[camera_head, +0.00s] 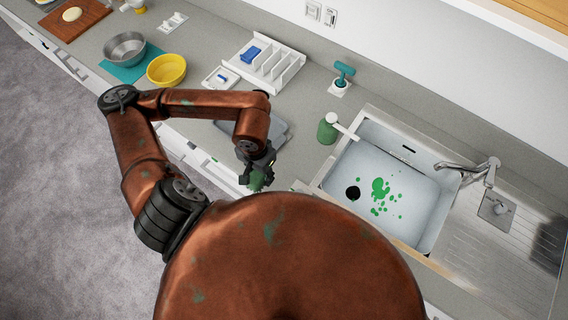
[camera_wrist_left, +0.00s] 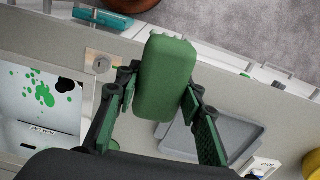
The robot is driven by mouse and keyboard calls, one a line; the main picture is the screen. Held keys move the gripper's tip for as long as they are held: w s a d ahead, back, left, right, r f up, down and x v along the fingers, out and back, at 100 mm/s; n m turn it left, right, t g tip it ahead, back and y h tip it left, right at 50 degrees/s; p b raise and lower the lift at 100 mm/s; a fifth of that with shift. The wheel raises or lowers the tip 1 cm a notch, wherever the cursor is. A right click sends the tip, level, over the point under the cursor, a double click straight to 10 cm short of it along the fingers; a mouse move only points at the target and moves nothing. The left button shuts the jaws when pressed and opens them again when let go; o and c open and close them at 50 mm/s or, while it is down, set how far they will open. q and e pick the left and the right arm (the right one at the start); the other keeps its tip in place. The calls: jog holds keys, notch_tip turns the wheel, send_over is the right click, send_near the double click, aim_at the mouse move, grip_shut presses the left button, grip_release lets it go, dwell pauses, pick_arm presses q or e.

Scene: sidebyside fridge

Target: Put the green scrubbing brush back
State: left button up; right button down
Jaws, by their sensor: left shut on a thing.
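The green scrubbing brush (camera_wrist_left: 165,77) is a rounded green block between the two fingers of my left gripper (camera_wrist_left: 158,92) in the left wrist view. The gripper is shut on it. In the head view my left gripper (camera_head: 257,172) hangs over the front edge of the counter, left of the sink, and only a bit of the green brush (camera_head: 257,184) shows below it. Green spots mark the floor of the sink (camera_head: 415,205). My right gripper is not in view.
A grey tray (camera_head: 275,130) lies behind my left gripper. A green dispenser bottle (camera_head: 327,130) stands beside the sink. A white slotted rack (camera_head: 288,72), a small white tray (camera_head: 208,77), a teal-handled tool (camera_head: 344,70) and a yellow bowl (camera_head: 166,70) stand along the counter.

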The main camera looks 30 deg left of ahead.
pick_arm(q)
jog(key=w+f+p, duration=0.2)
jog(key=w+f, duration=0.1)
jog(key=w, duration=0.5)
jog(key=p, duration=0.2)
send_over(285, 164)
jog(key=f, duration=0.3)
jog(key=s+f, duration=0.1)
jog(key=f, duration=0.1)
jog(key=shift+f, duration=0.35)
jog(key=f, duration=0.3)
jog(key=shift+w+f, duration=0.3)
jog(key=shift+w, duration=0.1)
jog(key=shift+b, duration=0.3)
jog(key=shift+f+b, duration=0.35)
jog(key=shift+b, duration=0.2)
jog(key=o, duration=1.2)
